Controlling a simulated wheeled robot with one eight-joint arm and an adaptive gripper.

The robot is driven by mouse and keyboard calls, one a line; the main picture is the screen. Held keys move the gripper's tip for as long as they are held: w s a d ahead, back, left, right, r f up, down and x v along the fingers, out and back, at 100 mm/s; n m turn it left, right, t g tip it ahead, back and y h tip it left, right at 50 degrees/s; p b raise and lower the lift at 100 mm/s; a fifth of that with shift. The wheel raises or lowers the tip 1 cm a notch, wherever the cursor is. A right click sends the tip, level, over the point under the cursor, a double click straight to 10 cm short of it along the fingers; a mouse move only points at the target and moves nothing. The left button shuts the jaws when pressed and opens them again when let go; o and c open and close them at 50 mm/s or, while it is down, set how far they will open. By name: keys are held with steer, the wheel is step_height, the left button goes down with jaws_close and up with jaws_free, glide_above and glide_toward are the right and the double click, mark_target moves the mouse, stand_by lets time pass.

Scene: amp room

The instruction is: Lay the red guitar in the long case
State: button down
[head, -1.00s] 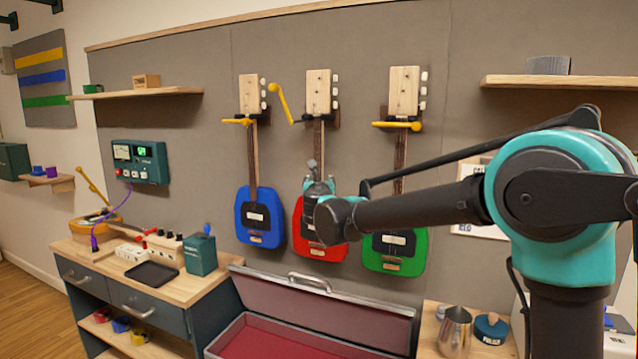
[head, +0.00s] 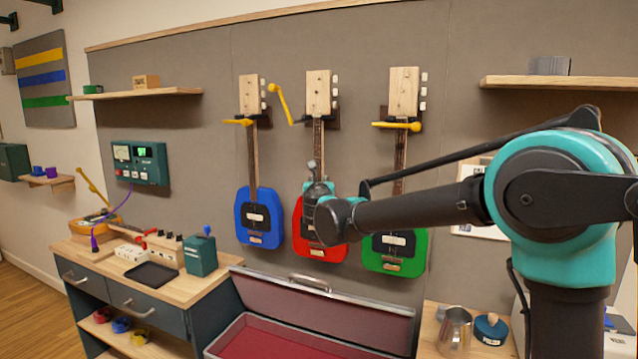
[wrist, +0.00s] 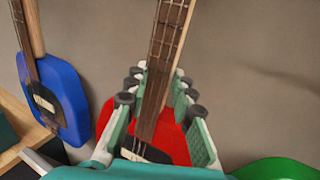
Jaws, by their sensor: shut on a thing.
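The red guitar (head: 301,235) hangs upright on the wall panel between a blue and a green one. Its yellow latch (head: 281,103) is swung up, unlike the level latches beside it. My gripper (head: 314,180) is in front of the red guitar and hides part of its body. In the wrist view my gripper (wrist: 158,80) has a finger on each side of the guitar neck (wrist: 164,62), just above the red body (wrist: 172,140), and is shut on it. The long case (head: 235,333) stands open below, its lid (head: 320,305) tilted up behind. Its visible red lining is bare.
The blue guitar (head: 244,222) and green guitar (head: 413,258) hang close on either side. A workbench (head: 190,285) with tools and boxes stands left of the case. A small table with a metal pitcher (head: 455,330) and a polish tin (head: 490,330) stands right.

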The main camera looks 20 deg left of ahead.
mark_target(319, 171)
steer(key=shift+r, duration=0.2)
steer(key=shift+r, duration=1.3)
steer(key=s+a, duration=0.1)
steer(key=s, duration=1.6)
steer(key=shift+a, duration=0.2)
stand_by(1.1)
